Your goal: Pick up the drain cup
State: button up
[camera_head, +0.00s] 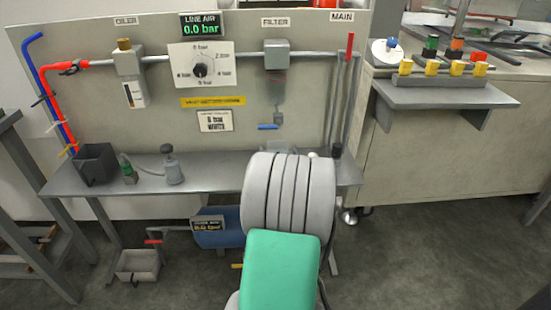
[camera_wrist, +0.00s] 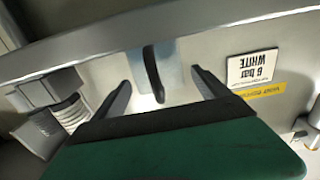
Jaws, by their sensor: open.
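A pale grey, cup-like thing with a dark upright strip, like a handle, shows in the wrist view (camera_wrist: 168,68). It seems to be the drain cup, standing on the bench. In the head view, a small pale part at the bench under the filter (camera_head: 281,146) looks like the same thing, mostly hidden by my arm. My gripper (camera_wrist: 160,88) is open, one dark finger on each side of the cup-like thing in the picture. The jaws hold nothing. Contact and exact depth cannot be told. In the head view my arm hides the gripper.
The filter (camera_head: 277,55) and a blue lever (camera_head: 268,127) hang above the bench (camera_head: 218,186). A grey tray (camera_head: 138,265) lies on the floor. The bench left of my arm has free room.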

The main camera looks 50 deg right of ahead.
jog(key=shift+x, duration=1.05)
jog(key=shift+c, duration=0.5)
jog(key=c, duration=1.5)
jog(key=shift+s+a+r+p, duration=0.2)
jog(key=shift+a+r+p, duration=0.1)
jog(key=shift+r+p, duration=0.15)
jog(key=shift+c, duration=0.2)
notch_tip(320, 180, up, 7)
jog(key=p, duration=0.3)
jog(key=v, duration=1.9)
jog(key=shift+f+b, duration=0.45)
